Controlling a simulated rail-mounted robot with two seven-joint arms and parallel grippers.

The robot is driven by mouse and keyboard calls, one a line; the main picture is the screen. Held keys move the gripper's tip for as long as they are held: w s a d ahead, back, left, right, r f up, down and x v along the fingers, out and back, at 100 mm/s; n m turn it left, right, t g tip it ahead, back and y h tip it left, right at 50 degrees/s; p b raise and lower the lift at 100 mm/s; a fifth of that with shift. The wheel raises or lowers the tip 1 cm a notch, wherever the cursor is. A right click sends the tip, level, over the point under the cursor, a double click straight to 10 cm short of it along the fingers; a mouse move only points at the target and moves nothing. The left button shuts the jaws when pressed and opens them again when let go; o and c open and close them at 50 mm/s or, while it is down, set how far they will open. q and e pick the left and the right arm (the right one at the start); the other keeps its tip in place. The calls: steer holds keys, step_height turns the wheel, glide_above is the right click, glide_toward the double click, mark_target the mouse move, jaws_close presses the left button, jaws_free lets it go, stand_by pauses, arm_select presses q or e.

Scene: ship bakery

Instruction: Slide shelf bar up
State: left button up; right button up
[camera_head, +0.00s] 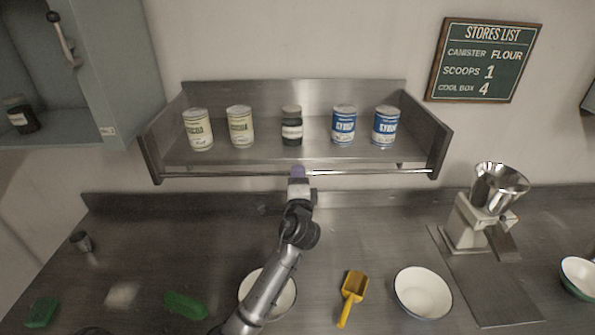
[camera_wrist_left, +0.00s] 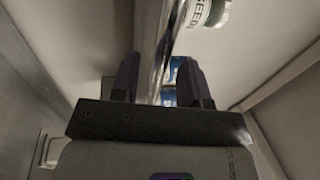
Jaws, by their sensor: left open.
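The shelf bar (camera_head: 370,171) is a thin shiny metal rail along the front edge of the metal wall shelf (camera_head: 265,155). It runs between the shelf's two side brackets. My left gripper (camera_head: 298,171) is at the middle of the bar, reaching up from below. In the left wrist view, the open fingers (camera_wrist_left: 160,78) stand on either side of the bar (camera_wrist_left: 168,50), which passes between them. I cannot tell whether either finger touches it. My right gripper is in neither view.
Several cans (camera_head: 240,126) and a dark jar (camera_head: 292,126) stand on the shelf. Below, the counter (camera_head: 140,235) holds bowls (camera_head: 422,292), a yellow scoop (camera_head: 352,292) and a grinder (camera_head: 470,218). An open wall cabinet (camera_head: 120,60) is at upper left.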

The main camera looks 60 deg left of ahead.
arm_select(q)
steer(key=shift+x, duration=0.9)
jaws_close()
